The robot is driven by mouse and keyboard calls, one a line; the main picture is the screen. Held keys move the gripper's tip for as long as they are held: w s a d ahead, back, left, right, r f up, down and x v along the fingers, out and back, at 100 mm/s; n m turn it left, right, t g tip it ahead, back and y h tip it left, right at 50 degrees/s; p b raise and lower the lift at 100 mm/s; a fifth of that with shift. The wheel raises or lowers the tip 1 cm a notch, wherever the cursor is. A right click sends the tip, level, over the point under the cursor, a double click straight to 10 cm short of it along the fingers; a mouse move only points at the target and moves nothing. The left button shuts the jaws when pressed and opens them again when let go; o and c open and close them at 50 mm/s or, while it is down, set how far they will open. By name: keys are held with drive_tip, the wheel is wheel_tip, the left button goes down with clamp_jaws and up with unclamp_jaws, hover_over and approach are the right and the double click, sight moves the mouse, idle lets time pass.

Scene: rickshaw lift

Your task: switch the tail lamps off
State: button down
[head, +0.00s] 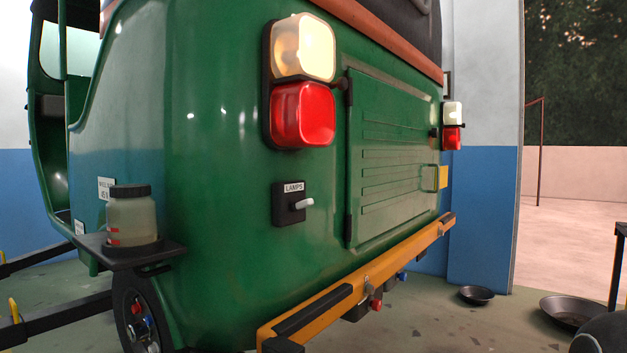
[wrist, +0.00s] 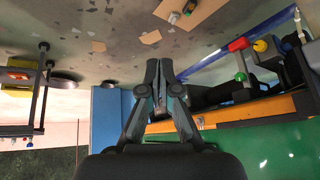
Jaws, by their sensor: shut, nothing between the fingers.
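The tail lamp cluster on the near corner of the green rickshaw (head: 225,180) has a pale lamp (head: 303,47) above a red lamp (head: 302,114); the pale one glows warm and the red looks bright. A second cluster (head: 452,127) sits at the far right corner. Below the near cluster is a black switch box (head: 287,204) labelled LAMPS, with a pale lever (head: 303,203) sticking out to the right. My gripper (wrist: 152,64) is shut and empty in the wrist view, which looks upside down. The switch is not visible there.
A yellow bumper (head: 370,278) runs along the rickshaw's lower rear. A jar (head: 132,218) stands on a side shelf at left. Dark pans (head: 476,295) lie on the floor at right. The wrist view shows a red knob (wrist: 238,44) near the bumper (wrist: 230,113).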

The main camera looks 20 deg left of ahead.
drive_tip(key=w+a+r+n+y, duration=0.1)
drive_tip(key=w+a+r+n, duration=0.2)
drive_tip(key=r, duration=0.4)
drive_tip(key=w+a+r+y+p, duration=0.1)
drive_tip(key=w+a+r+y, duration=0.2)
drive_tip(key=r, duration=0.4)
drive_tip(key=w+a+r+n, duration=0.2)
drive_tip(key=w+a+r, duration=0.25)
drive_tip(key=r, duration=0.25)
drive_tip(key=n+g+y+p, duration=0.1)
drive_tip(key=n+g+y, duration=0.1)
drive_tip(key=n+y, duration=0.3)
approach(303, 204)
wheel_tip(303, 204, up, 3)
drive_tip(key=d+n+h, duration=0.1)
drive_tip(key=d, duration=0.1)
drive_tip(key=shift+a+r+n, duration=0.35)
drive_tip(key=shift+r+n, duration=0.05)
drive_tip(key=shift+r, duration=0.1)
drive_tip(key=shift+a+f, duration=0.1)
drive_tip(key=x, duration=0.9)
drive_tip(key=shift+w+a+f+b, duration=0.15)
drive_tip(key=shift+w+a+b, duration=0.05)
drive_tip(key=shift+a+b, duration=0.15)
drive_tip(key=shift+f+b, duration=0.15)
drive_tip(key=shift+b, duration=0.25)
